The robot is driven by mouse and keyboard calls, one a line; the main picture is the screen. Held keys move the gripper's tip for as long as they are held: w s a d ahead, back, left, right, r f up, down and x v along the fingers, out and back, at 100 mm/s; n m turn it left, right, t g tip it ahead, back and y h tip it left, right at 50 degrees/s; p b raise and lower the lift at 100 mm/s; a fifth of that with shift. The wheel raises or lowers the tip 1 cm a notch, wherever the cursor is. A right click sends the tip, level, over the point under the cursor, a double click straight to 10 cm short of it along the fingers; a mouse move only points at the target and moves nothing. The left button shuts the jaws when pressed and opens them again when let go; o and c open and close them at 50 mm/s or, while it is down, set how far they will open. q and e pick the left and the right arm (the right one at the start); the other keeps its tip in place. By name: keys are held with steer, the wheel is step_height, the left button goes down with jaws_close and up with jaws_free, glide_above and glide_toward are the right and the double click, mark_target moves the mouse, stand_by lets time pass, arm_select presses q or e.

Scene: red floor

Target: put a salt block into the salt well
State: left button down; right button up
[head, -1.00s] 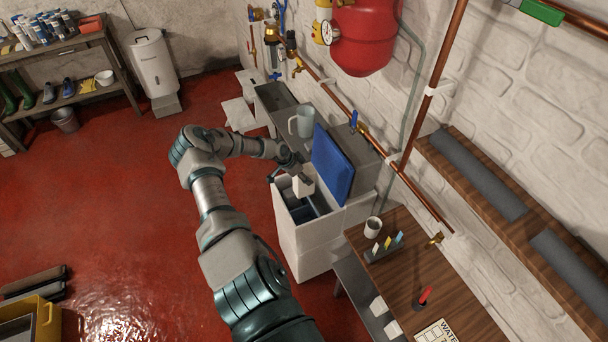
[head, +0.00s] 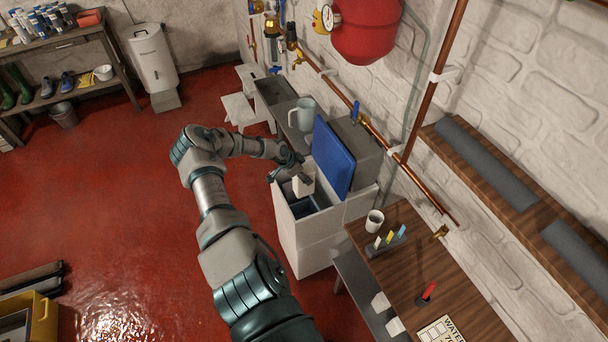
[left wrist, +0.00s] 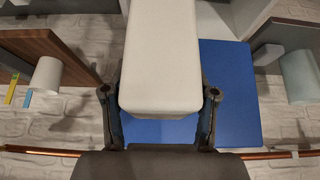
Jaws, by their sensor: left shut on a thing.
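My left gripper (head: 296,172) is shut on a white salt block (head: 304,184). In the left wrist view, the salt block (left wrist: 162,60) sits between the two fingers (left wrist: 160,108). The block is held over the open top of a white cabinet (head: 309,238), whose dark inner compartments show just below it. I cannot tell whether the block is above the rim or slightly inside it. The blue lid (head: 333,160) stands raised at the opening's right side; it also shows behind the block in the left wrist view (left wrist: 232,90). My right gripper is not in view.
A grey jug (head: 303,114) stands behind the lid. A wooden bench (head: 425,275) with a cup (head: 374,222) and colored strips is at the right, with more white blocks (head: 381,302) on a shelf below. Copper pipes (head: 375,130) run along the wall.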

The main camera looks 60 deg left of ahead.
arm_select(q)
steer(key=shift+f+b, duration=0.45)
steer(key=shift+f, duration=0.1)
steer(key=shift+f+b, duration=0.5)
steer(key=shift+f, duration=0.1)
steer(key=shift+f+b, duration=0.35)
steer(key=shift+f, duration=0.05)
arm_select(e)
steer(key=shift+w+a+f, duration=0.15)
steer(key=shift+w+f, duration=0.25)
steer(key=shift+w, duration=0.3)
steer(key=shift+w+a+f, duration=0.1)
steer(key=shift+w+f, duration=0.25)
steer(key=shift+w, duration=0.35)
arm_select(q)
steer(key=shift+f, duration=0.1)
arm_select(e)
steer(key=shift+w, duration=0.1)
arm_select(q)
steer(key=shift+f+b, duration=0.45)
steer(key=shift+f, duration=0.05)
steer(key=shift+f+b, duration=0.3)
steer(key=shift+f, duration=0.05)
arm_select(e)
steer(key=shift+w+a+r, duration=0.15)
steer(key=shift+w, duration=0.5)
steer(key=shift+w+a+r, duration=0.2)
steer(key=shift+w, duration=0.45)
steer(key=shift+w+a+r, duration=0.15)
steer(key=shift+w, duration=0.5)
